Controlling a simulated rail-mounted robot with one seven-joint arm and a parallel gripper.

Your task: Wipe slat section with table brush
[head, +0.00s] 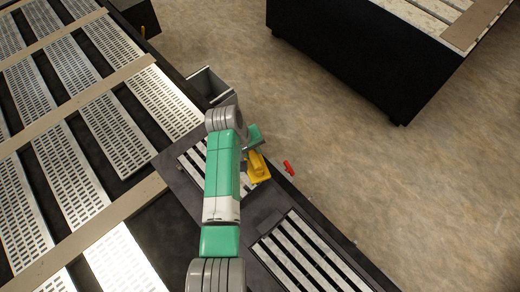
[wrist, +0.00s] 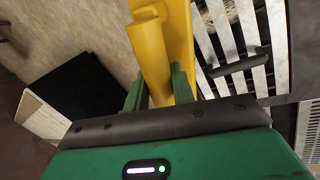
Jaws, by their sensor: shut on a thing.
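My gripper (head: 253,143) is shut on a yellow table brush (head: 260,169). In the wrist view the green fingers of my gripper (wrist: 158,88) stand on both sides of the yellow brush (wrist: 152,52). In the head view the brush is over the right edge of a slat section (head: 193,160), which my arm partly covers. White slats (wrist: 222,32) with dark gaps show right of the brush in the wrist view. I cannot tell whether the brush touches the slats; its lower end is out of the wrist view.
A second slat section (head: 305,252) lies nearer along the dark table. A grey open bin (head: 208,84) is at the table's far edge. A small red object (head: 289,168) is right of the brush. Perforated metal strips (head: 120,135) lie left. A black cabinet (head: 360,50) stands across the open floor.

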